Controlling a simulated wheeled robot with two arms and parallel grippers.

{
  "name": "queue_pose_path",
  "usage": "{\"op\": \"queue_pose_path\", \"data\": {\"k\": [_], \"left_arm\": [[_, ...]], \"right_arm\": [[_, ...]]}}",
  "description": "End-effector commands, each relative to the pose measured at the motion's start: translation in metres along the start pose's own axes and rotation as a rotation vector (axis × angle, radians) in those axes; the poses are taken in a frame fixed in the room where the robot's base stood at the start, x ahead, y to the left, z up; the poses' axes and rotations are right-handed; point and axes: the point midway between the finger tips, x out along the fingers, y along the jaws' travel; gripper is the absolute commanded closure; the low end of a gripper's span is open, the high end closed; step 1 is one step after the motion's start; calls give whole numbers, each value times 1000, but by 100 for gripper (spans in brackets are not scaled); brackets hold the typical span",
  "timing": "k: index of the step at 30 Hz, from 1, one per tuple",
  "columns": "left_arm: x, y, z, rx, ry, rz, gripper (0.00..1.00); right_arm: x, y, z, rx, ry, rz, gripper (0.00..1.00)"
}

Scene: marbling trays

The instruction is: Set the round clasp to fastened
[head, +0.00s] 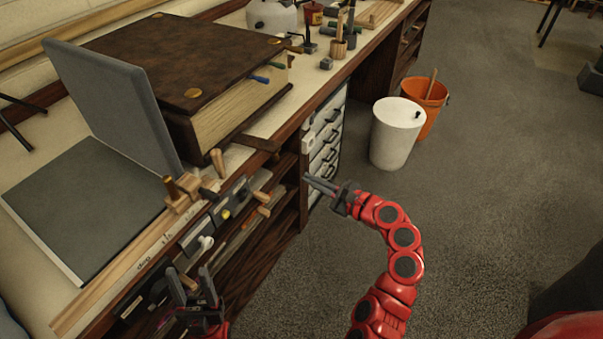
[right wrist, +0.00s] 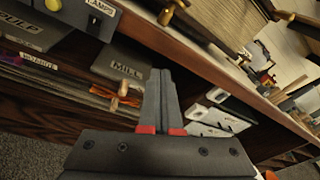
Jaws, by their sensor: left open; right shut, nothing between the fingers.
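I cannot pick out the round clasp for certain. A thick brown book (head: 215,55) with round brass discs (head: 194,93) lies on the bench; I cannot tell whether any disc is a clasp. A white round knob (head: 206,242) and a yellow button (head: 226,214) are on the bench's front panels. The yellow button also shows in the right wrist view (right wrist: 53,5). My left gripper (head: 192,284) is open and empty, just below the white knob. My right gripper (head: 308,183) is shut and empty, in front of the shelves; its fingers show in the right wrist view (right wrist: 160,74).
A grey hinged board (head: 112,98) stands open left of the book. Wooden pegs (head: 217,162) stand at the bench edge. White drawers (head: 328,140) are behind my right gripper. A white bin (head: 397,135) and an orange bucket (head: 430,105) stand on the floor.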

Motion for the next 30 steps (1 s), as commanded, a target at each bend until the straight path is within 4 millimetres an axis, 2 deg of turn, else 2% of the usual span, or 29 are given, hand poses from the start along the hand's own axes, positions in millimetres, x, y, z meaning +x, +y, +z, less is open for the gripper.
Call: {"op": "queue_pose_path", "data": {"k": [6,15,24,30], "left_arm": [[-3,0,0,0,0,0,50],[-6,0,1,0,0,0,50],[0,0,0,0,0,0,50],[0,0,0,0,0,0,50]], "right_arm": [[42,3,0,-1,0,8,100],[90,3,0,-1,-1,7,100],[78,1,29,0,1,1,100],[75,1,37,0,1,0,100]]}}
